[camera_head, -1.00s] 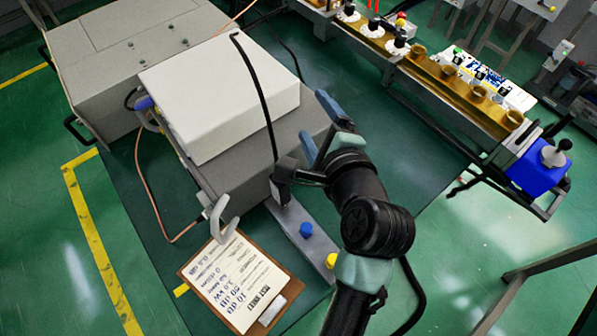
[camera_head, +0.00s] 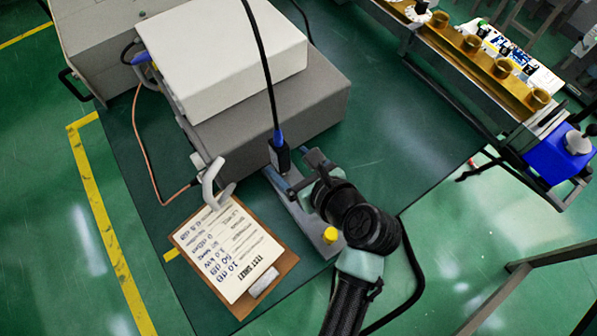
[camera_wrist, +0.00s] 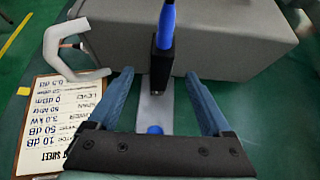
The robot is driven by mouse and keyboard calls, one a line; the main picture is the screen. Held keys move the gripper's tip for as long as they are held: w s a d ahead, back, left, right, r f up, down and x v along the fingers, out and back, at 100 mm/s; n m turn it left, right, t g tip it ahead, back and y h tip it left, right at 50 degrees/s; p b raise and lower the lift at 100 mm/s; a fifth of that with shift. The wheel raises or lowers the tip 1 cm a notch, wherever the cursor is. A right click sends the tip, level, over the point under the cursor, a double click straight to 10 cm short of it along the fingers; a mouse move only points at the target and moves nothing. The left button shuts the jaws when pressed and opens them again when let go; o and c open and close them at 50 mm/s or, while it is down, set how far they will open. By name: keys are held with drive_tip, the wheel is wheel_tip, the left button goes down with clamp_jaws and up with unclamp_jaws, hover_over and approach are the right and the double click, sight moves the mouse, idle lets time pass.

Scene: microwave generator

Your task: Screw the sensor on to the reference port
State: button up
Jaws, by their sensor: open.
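The sensor (camera_head: 279,155) is a black block with a blue cable boot and a black cable rising from its top. It stands upright at the grey strip's (camera_head: 308,222) far end, in front of the grey instrument. In the wrist view the sensor (camera_wrist: 162,62) is between and beyond my fingertips, with gaps on both sides. My gripper (camera_wrist: 158,78) is open, its blue fingers apart; the gripper also shows in the head view (camera_head: 292,172). A blue knob (camera_wrist: 155,130) is on the strip below the sensor.
A yellow knob (camera_head: 330,235) is on the strip's near end. A clipboard with a test sheet (camera_head: 228,252) lies left, beside a light grey hook-shaped part (camera_head: 213,185). A white box (camera_head: 225,62) sits on the grey instrument (camera_head: 325,98).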

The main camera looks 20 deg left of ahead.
sight(281, 145)
drive_tip(key=shift+w+a+f, duration=0.3)
drive_tip(key=shift+a, duration=0.05)
drive_tip(key=shift+x, duration=1.95)
clamp_jaws()
drive_tip(key=shift+r+p, duration=0.2)
drive_tip(key=shift+p, duration=0.15)
idle(0.4)
drive_tip(key=shift+r+p, duration=2.1)
drive_tip(key=shift+p, duration=0.65)
